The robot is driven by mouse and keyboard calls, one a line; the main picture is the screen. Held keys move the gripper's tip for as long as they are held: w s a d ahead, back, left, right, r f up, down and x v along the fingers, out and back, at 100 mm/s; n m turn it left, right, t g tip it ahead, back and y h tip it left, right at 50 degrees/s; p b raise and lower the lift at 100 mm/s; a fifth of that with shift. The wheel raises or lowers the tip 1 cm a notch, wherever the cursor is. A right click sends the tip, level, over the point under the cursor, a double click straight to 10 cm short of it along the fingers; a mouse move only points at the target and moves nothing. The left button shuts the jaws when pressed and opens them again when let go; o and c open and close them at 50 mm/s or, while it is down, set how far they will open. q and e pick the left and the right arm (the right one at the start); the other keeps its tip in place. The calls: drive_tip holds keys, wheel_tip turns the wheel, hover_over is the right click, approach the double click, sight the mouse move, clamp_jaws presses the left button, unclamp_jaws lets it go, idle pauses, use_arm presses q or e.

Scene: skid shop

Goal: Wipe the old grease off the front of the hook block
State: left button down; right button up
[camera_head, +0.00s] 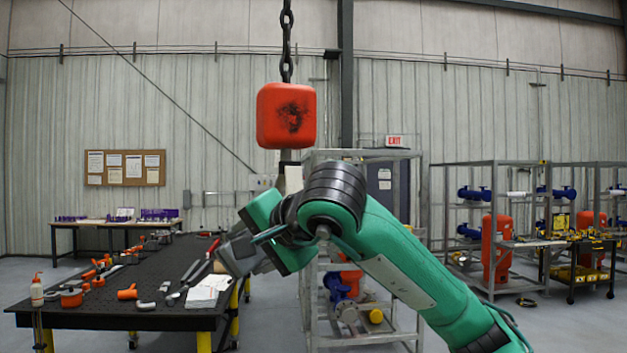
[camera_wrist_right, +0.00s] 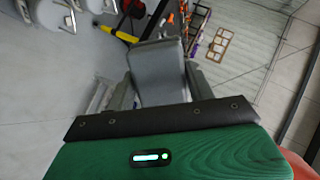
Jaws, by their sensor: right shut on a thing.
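The hook block (camera_head: 270,105) is an orange-red rounded block hanging from a dark chain (camera_head: 286,45) in the head view. A dark grease smear (camera_head: 293,118) marks the right of its front face. My right gripper (camera_head: 236,256) is below and left of the block, apart from it, pointing left over the table. In the right wrist view, its fingers are shut on a grey, flat-faced thing (camera_wrist_right: 158,72); I cannot tell if it is a cloth. The hook under the block is mostly hidden behind my right arm. My left gripper is out of view.
A black work table (camera_head: 120,318) with tools, orange parts, a bottle (camera_head: 37,291) and a white stack (camera_head: 207,292) stands at the left. A metal rack (camera_head: 310,250) stands behind my arm. More racks (camera_head: 450,200) are at the right. Space around the block looks clear.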

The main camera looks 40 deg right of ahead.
drive_tip(key=s+d+r+m+t+h+p, duration=0.1)
drive_tip(key=s+d+r+t+h, duration=0.1)
drive_tip(key=s+r, duration=0.65)
drive_tip(key=s+d+r+m+t+h+p, duration=0.1)
drive_tip(key=s+r+t+h, duration=0.15)
drive_tip(key=r, duration=1.15)
drive_tip(key=p, duration=0.2)
approach(293, 115)
drive_tip(key=shift+y, duration=0.35)
drive_tip(key=shift+w+a+f, duration=0.15)
drive_tip(key=shift+w+a, duration=1.6)
drive_tip(key=shift+w, duration=0.15)
drive_tip(key=shift+w+d+p, duration=0.15)
drive_tip(key=shift+w+p, duration=0.05)
drive_tip(key=shift+w, duration=0.65)
drive_tip(key=shift+w+d+p, duration=0.15)
drive_tip(key=shift+w+d, duration=0.05)
drive_tip(key=shift+w, duration=0.65)
drive_tip(key=shift+d, duration=0.1)
drive_tip(key=shift+s+d, duration=0.3)
drive_tip(key=shift+d, duration=0.65)
drive_tip(key=shift+s+d, duration=0.3)
drive_tip(key=shift+d, duration=0.65)
